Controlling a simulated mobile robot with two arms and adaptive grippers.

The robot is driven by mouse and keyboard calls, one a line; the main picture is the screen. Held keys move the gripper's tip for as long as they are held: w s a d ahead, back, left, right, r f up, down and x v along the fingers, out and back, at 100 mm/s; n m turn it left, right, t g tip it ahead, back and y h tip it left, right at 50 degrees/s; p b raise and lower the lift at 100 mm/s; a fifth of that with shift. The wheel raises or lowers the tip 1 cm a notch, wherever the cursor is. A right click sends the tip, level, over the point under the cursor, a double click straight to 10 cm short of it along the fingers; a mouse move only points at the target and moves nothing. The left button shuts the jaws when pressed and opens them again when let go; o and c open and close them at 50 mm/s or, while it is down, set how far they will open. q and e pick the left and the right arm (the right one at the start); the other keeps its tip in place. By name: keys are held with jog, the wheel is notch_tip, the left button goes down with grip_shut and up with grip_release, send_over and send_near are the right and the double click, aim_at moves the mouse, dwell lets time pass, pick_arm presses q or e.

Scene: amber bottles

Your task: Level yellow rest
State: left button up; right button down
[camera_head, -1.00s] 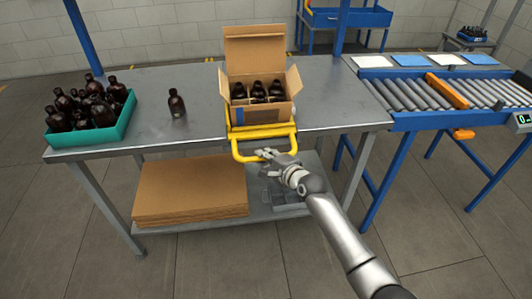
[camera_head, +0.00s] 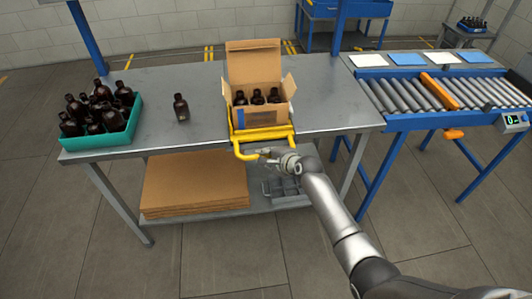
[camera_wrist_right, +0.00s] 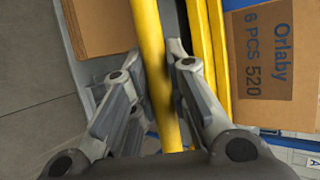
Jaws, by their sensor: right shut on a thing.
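The yellow rest (camera_head: 262,134) sits at the front edge of the steel table, with its handle (camera_head: 239,151) sticking out past the edge. An open cardboard box (camera_head: 245,114) stands on the rest with several dark bottles inside. My right gripper (camera_head: 262,154) is at the handle's front bar. In the right wrist view its fingers (camera_wrist_right: 157,78) are closed around the yellow bar (camera_wrist_right: 147,30), and the box's printed side (camera_wrist_right: 280,95) shows at the right. I cannot tell the rest's exact tilt. My left gripper is out of view.
A teal crate (camera_head: 118,138) of dark bottles and one lone bottle (camera_head: 181,108) stand left on the table (camera_head: 205,85). Flat cardboard (camera_head: 195,182) lies on the shelf below. A roller conveyor (camera_head: 415,93) is at the right. The table between lone bottle and box is clear.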

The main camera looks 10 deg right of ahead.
jog(key=shift+r, duration=0.15)
jog(key=c, duration=1.4)
grip_release()
jog(key=shift+s, duration=0.1)
jog(key=shift+v, duration=5.9)
jog(key=shift+d, duration=0.1)
